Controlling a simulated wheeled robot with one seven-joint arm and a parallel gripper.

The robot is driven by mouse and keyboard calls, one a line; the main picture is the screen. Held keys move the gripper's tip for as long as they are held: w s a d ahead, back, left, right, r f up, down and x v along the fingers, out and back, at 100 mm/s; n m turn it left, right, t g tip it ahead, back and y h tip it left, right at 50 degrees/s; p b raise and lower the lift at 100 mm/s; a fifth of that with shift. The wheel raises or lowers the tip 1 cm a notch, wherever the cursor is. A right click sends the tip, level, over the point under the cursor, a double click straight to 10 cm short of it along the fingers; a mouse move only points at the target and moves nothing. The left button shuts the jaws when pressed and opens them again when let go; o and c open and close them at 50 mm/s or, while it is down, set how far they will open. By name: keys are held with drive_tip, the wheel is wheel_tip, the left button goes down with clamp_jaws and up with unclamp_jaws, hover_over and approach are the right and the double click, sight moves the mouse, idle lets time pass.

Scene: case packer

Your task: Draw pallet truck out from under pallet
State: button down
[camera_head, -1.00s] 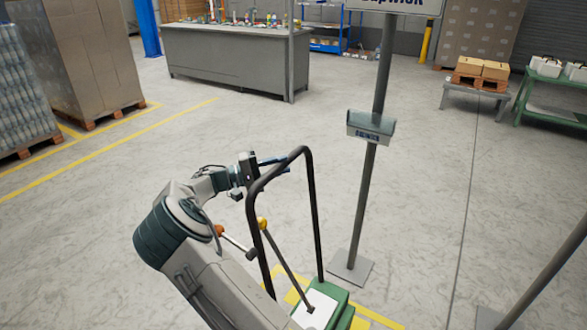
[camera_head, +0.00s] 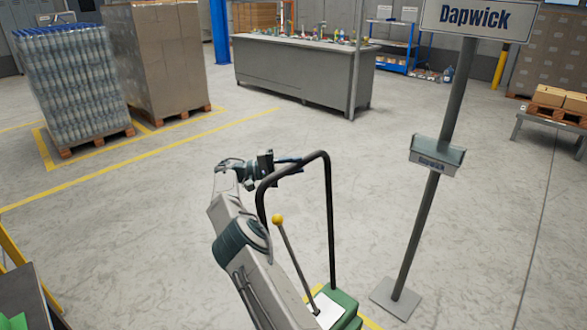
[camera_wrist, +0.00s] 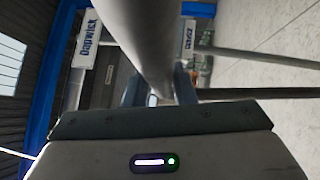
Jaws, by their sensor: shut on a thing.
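What appears to be the pallet truck shows at the bottom of the head view as a green body (camera_head: 345,304) with a white top panel and a tall black loop handle (camera_head: 331,215). A lever with a yellow knob (camera_head: 278,219) rises beside the handle. My gripper (camera_head: 289,168) is at the upper left of the loop and is shut on the handle. In the wrist view a thick grey bar (camera_wrist: 138,40) runs up from between my gripper's fingers (camera_wrist: 158,92). The truck's forks and the pallet over them are out of view or hidden.
A signpost (camera_head: 438,180) on a square foot stands close right of the truck. A grey workbench (camera_head: 300,77) stands behind. Wrapped bottles (camera_head: 75,85) and a carton stack (camera_head: 160,60) stand on pallets at left. A yellow frame (camera_head: 22,262) is at lower left. The middle floor is clear.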

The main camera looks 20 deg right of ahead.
drive_tip(key=shift+w+a+r, duration=0.1)
drive_tip(key=shift+w+a, duration=0.15)
drive_tip(key=shift+w, duration=0.2)
drive_tip(key=shift+w+a+r, duration=0.1)
drive_tip(key=shift+w+a, duration=0.15)
drive_tip(key=shift+w, duration=0.2)
drive_tip(key=c, duration=1.2)
unclamp_jaws()
drive_tip(key=shift+d, duration=0.1)
